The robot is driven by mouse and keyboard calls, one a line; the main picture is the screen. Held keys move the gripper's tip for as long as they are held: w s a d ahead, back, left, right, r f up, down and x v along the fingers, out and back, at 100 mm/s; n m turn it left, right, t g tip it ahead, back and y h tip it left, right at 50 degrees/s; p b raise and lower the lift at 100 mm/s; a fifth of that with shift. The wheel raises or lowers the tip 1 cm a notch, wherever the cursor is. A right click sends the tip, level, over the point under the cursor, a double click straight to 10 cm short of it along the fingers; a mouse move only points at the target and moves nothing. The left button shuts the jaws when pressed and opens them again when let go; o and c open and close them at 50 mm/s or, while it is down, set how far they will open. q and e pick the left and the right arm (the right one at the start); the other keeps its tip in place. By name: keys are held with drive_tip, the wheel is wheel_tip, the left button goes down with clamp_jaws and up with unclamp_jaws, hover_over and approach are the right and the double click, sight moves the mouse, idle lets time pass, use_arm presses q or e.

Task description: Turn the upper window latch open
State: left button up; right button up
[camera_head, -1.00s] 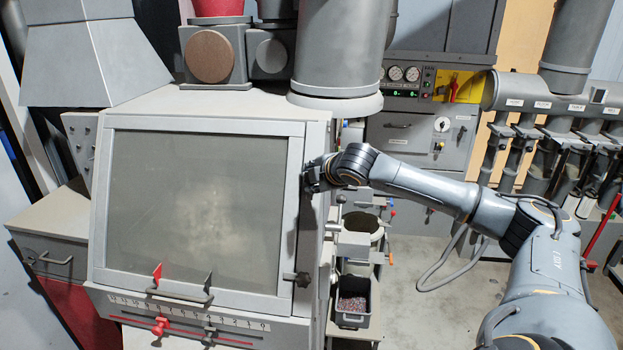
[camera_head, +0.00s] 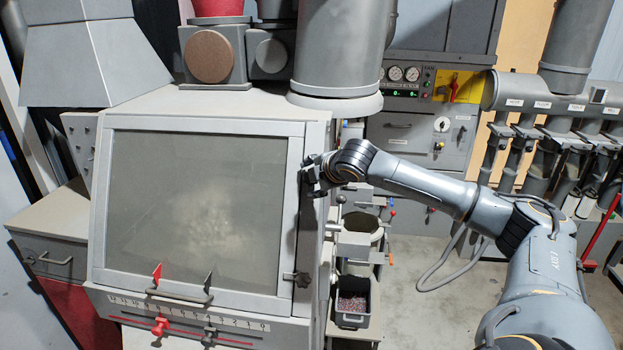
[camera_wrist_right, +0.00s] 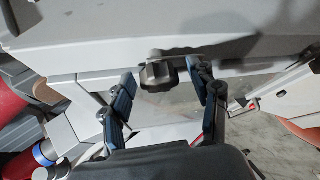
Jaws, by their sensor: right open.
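The window (camera_head: 200,210) is a large grey pane in a light frame on the front of the cabinet. The upper latch shows in the right wrist view as a dark, lobed knob (camera_wrist_right: 160,74) on the pale frame. My right gripper (camera_head: 309,176) is at the upper right of the window frame and hides this latch in the head view. In the wrist view my right gripper (camera_wrist_right: 163,84) is open, with one finger on each side of the knob. I cannot tell whether either finger touches it. My left gripper is not in view.
The lower latch (camera_head: 302,279) sits on the right side of the window frame. A handle (camera_head: 180,296) crosses the window's lower edge. A dark bin of scrap (camera_head: 352,303) stands right of the cabinet. Open floor (camera_head: 440,290) lies under my right arm.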

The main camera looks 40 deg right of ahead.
drive_tip(key=shift+s+r, duration=0.1)
drive_tip(key=v, duration=1.1)
drive_tip(key=shift+s+r, duration=0.2)
drive_tip(key=shift+s, duration=0.15)
drive_tip(key=shift+a, duration=0.1)
